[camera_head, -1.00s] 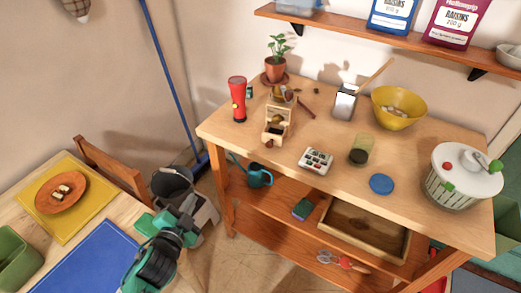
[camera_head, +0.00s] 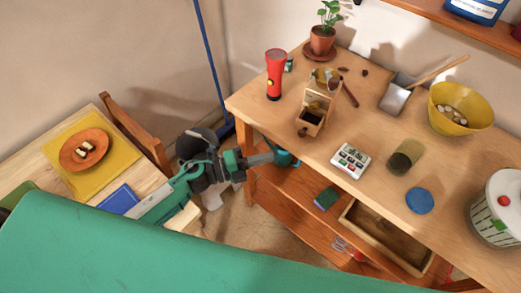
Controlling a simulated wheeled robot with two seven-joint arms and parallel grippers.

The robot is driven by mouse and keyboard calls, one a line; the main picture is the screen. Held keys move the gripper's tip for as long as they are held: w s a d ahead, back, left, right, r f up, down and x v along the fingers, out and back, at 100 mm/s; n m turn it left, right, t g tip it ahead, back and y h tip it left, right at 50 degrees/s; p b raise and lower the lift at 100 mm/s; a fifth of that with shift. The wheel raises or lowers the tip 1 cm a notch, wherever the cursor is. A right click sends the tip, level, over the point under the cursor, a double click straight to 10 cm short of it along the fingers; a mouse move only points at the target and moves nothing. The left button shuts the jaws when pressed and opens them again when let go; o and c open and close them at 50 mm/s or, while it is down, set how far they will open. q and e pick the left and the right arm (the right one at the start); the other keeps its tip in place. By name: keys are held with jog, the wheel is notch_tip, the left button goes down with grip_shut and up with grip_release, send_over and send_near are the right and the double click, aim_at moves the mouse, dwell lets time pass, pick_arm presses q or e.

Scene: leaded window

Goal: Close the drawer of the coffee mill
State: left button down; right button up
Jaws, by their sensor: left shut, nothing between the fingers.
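The wooden coffee mill (camera_head: 317,103) stands on the workbench near its left end, with a crank on top. Its small drawer (camera_head: 311,117) is pulled out toward the front, and a dark round knob (camera_head: 302,132) shows at its front. My left gripper (camera_head: 272,157) is shut and empty. It appears by the bench's front left edge, below and left of the drawer in the picture, apart from the mill. My right gripper is out of view.
A red flashlight (camera_head: 276,74) stands left of the mill, and a potted plant (camera_head: 322,40) behind it. A calculator-like box (camera_head: 350,160) and a dark glass (camera_head: 404,157) lie to the right. A teal watering can (camera_head: 289,158) sits on the lower shelf behind my gripper.

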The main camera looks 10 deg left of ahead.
aim_at(295, 140)
pick_arm(q)
jog(key=w+d+p, duration=0.1)
jog(key=w+d, duration=0.1)
jog(key=w+d+p, duration=0.1)
jog(key=w+d, duration=0.3)
jog(key=shift+w+d+r+p, duration=0.1)
jog(key=shift+w+r+p, duration=0.05)
jog(key=shift+r+p, duration=0.2)
jog(key=shift+w+d+f, duration=0.1)
jog(key=shift+w+f, duration=0.05)
jog(key=shift+w, duration=0.3)
jog(key=shift+w+d+b, duration=0.2)
jog(key=shift+w, duration=0.4)
jog(key=shift+w+d+b, duration=0.15)
jog(key=shift+w+b, duration=0.05)
jog(key=shift+w, duration=0.4)
jog(key=shift+w+d, duration=0.15)
jog(key=shift+w, duration=0.3)
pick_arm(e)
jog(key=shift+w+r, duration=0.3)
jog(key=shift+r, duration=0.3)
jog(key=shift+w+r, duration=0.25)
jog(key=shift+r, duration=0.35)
pick_arm(q)
jog(key=shift+s, duration=0.1)
